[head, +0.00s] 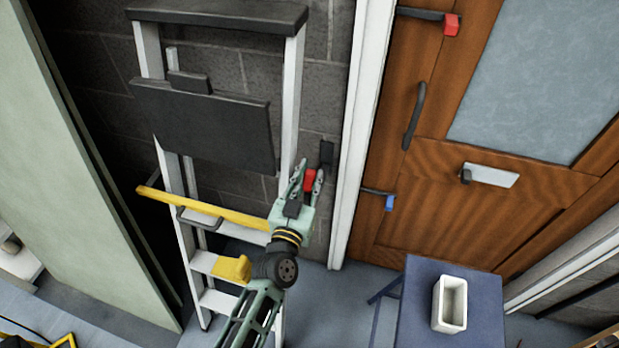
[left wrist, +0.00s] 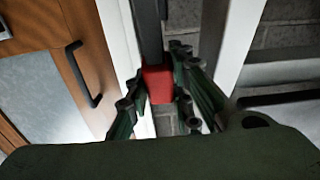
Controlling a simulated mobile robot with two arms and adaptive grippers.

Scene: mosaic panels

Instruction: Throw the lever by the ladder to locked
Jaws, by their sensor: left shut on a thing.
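The lever by the ladder has a red handle (head: 310,181) and a dark mount (head: 327,153) on the grey block wall, between the ladder (head: 292,88) and the white door frame. My left gripper (head: 311,175) is shut on the red handle, with a finger on each side. In the left wrist view the red handle (left wrist: 158,84) sits between the fingers, at the end of a dark bar (left wrist: 148,28). The fingers partly cover the handle. I cannot read any locked mark. My right gripper is not in view.
The brown door (head: 435,170) carries a red-tipped lever (head: 451,25) at the top and a blue-tipped lever (head: 389,203) lower down. A blue table (head: 420,290) with a white container (head: 440,304) stands at the front right. A pale green panel (head: 75,170) leans at the left.

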